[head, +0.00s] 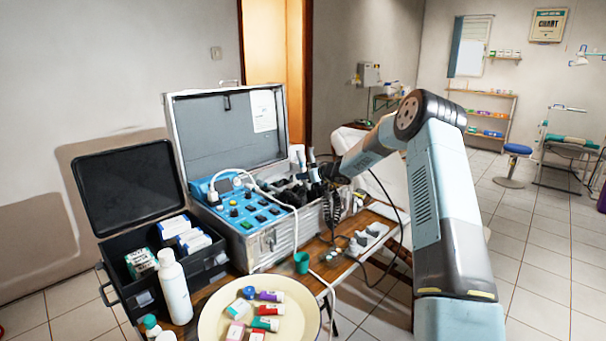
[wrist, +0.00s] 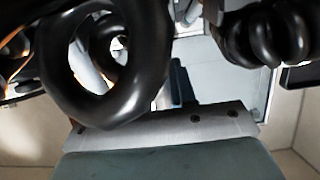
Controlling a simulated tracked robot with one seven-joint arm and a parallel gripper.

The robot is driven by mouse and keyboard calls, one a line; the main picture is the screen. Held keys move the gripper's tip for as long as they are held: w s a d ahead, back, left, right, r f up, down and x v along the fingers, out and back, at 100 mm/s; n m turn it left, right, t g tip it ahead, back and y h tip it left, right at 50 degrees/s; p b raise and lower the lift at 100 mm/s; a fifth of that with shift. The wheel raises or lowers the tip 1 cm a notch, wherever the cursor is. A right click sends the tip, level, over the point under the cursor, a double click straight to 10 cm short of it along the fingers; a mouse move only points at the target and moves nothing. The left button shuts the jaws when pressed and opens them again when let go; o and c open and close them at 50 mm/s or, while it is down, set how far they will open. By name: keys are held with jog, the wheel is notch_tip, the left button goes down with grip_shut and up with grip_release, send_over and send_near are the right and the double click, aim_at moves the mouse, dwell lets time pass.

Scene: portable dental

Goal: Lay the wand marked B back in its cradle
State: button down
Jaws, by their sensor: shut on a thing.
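An open metal case (head: 283,237) stands on the wooden table with a blue control panel (head: 243,213) inside. At its right end, light-coloured wand ends (head: 312,157) stand up among dark holders. My gripper (head: 325,172) is at this end, low over the case's right edge, and is shut on a wand, mostly hidden by my arm. I cannot read a letter on any wand, nor make out an empty cradle. In the wrist view, a thick black coiled cord (wrist: 150,75) fills the upper left, and another coil (wrist: 265,38) shows at the upper right.
Coiled cords (head: 334,207) hang at the case's right side. A white power strip (head: 368,238) and a green cup (head: 301,263) are on the table. A cream plate (head: 213,329) with several small packs, a white bottle (head: 173,286) and an open black box (head: 121,278) are nearer.

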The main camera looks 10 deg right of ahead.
aim_at(300, 158)
jog(key=shift+w+a+r, duration=0.25)
jog(key=shift+w+r, duration=0.1)
jog(key=shift+r, duration=0.75)
jog(key=shift+w+a+r, duration=0.25)
jog(key=shift+w+r, duration=0.1)
jog(key=shift+r, duration=0.8)
jog(key=shift+w+a+r, duration=0.25)
jog(key=shift+w+r, duration=0.1)
jog(key=shift+r, duration=0.75)
